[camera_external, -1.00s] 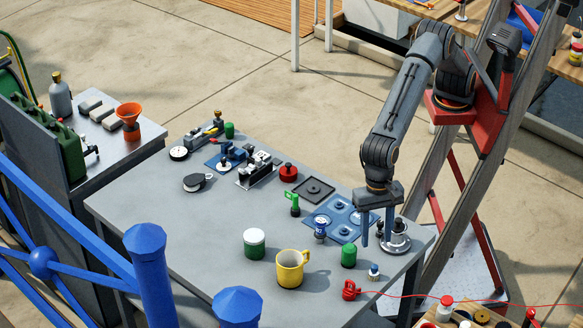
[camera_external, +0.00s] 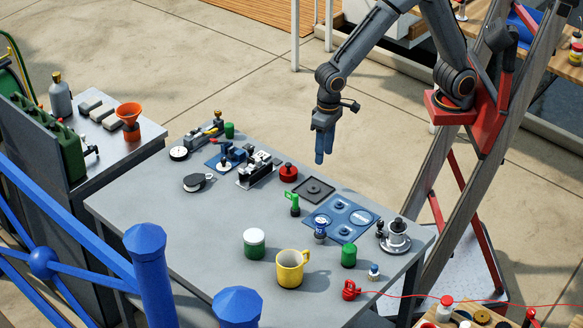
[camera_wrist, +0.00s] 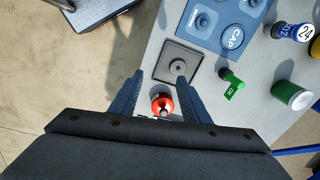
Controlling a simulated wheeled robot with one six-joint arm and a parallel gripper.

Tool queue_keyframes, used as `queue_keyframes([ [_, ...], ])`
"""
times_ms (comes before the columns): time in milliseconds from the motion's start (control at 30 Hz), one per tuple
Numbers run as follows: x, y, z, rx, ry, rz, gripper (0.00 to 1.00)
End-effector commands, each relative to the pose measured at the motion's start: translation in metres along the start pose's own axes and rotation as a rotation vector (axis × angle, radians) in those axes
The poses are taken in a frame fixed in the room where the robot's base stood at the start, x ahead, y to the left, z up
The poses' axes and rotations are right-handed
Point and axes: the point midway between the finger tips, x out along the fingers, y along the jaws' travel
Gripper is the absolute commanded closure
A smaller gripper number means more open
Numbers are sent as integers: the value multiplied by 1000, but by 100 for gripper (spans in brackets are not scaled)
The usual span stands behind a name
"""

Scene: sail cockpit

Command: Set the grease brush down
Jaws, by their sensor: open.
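A small blue-and-white item (camera_external: 374,272), which looks like the grease brush, stands upright on the grey table (camera_external: 225,222) near its front right corner. It is too small to make out fully, and I do not see it in the wrist view. My gripper (camera_external: 322,158) is raised over the table's far edge, well away from that item. In the wrist view my gripper (camera_wrist: 155,88) has its two fingers apart, with nothing held. A red round part (camera_wrist: 162,104) shows below between the fingers; it also shows on the table in the external view (camera_external: 288,172).
A black square tray (camera_wrist: 196,60) and a blue tray (camera_external: 370,215) lie towards the table's right. A metal winch (camera_external: 394,238), a green can (camera_external: 348,256), a yellow mug (camera_external: 290,268) and a red-handled item (camera_external: 350,290) surround the small item. The table's left front is clear.

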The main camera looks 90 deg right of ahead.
Motion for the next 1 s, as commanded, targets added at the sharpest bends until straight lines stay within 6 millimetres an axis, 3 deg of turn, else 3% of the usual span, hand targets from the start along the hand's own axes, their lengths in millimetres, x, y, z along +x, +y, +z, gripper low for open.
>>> queue_keyframes([
  [33, 1, 43, -11, -59, 6, 7, 57],
  [200, 10, 159, -15, -313, 20, 27, 57],
  [300, 15, 208, -5, -434, 21, 38, 57],
  [400, 19, 238, 5, -517, 20, 46, 57],
  [567, 22, 256, 12, -575, 19, 50, 57],
  [1000, 22, 256, 13, -579, 18, 50, 57],
])
